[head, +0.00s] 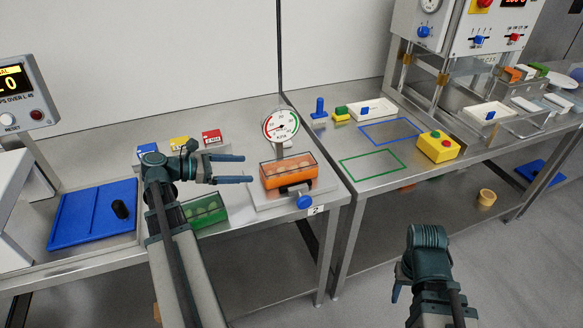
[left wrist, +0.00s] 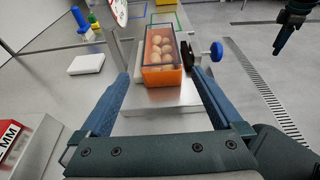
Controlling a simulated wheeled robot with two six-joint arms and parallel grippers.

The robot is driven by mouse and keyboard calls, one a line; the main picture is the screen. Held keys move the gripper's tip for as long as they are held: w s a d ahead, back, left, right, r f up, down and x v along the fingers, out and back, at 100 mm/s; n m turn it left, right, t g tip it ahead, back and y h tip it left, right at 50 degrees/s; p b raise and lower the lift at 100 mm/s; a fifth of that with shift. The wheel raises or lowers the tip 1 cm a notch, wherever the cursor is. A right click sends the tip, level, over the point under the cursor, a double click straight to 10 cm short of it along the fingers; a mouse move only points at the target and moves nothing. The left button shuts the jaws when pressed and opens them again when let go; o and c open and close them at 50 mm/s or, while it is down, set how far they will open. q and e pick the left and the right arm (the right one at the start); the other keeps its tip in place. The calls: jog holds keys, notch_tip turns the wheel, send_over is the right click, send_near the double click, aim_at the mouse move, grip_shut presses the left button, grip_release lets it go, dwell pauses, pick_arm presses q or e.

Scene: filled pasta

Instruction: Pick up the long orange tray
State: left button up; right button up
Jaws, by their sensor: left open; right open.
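The long orange tray (head: 290,178) has a clear upper part and round pale brown pieces inside. It sits on a steel stand in front of a round dial gauge, with a blue knob (head: 304,202) at its front. In the left wrist view the tray (left wrist: 162,76) lies ahead, between and beyond the finger lines. My left gripper (head: 250,168) is open and empty, just left of the tray, its fingers pointing at it and apart from it. In the left wrist view the blue fingers (left wrist: 160,92) are spread wide. My right gripper (head: 398,290) hangs at the lower right, away from the tray.
A green tray (head: 206,210) sits below my left arm. A blue board (head: 75,222) with a black knob lies left. The dial gauge (head: 280,125) stands behind the orange tray. Red, yellow and blue boxes stand behind my left gripper. A yellow button box (head: 438,147) is right.

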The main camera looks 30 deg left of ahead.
pick_arm(q)
jog(key=shift+w+d+f, duration=0.15)
jog(key=shift+w+d, duration=0.05)
jog(key=shift+d, duration=0.1)
jog(key=b, duration=0.2)
send_near(284, 165)
jog(key=w+d+f, duration=0.2)
jog(key=w, duration=0.1)
jog(key=shift+d+f, duration=0.1)
jog(key=shift+f, duration=0.25)
jog(key=shift+r+b+x, duration=0.15)
jog(key=shift+b+x, duration=0.2)
jog(key=shift+x, duration=1.15)
jog(key=shift+r+b+x, duration=0.15)
jog(key=shift+b+x, duration=0.2)
jog(key=shift+x, duration=1.15)
jog(key=c, duration=1.5)
jog(key=shift+r, duration=0.25)
notch_tip(284, 165, up, 28)
jog(key=p, duration=2.8)
jog(key=shift+f, duration=0.2)
